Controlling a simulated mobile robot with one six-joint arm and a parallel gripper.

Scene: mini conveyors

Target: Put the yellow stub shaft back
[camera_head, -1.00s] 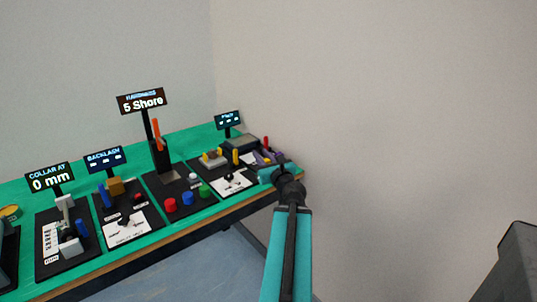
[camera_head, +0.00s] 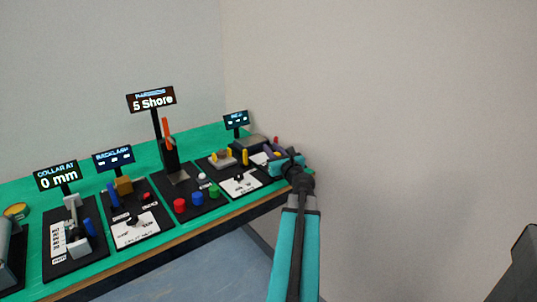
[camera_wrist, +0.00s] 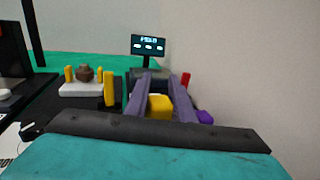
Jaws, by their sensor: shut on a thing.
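My gripper (camera_wrist: 160,88) shows two purple-grey fingers in the wrist view, shut on a yellow block-like piece (camera_wrist: 158,106), which looks like the yellow stub shaft. Only one end of it shows, so I cannot tell its full length. In the head view my gripper (camera_head: 272,155) is over the far right end of the green table. To its left, a pale block (camera_wrist: 86,88) carries a brown hub (camera_wrist: 85,73) between two yellow pegs. Another yellow piece (camera_wrist: 109,88) stands upright beside that block.
A small display (camera_wrist: 149,46) stands behind my gripper. Other stations fill the green table (camera_head: 205,140) to the left, including red, blue and green buttons.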

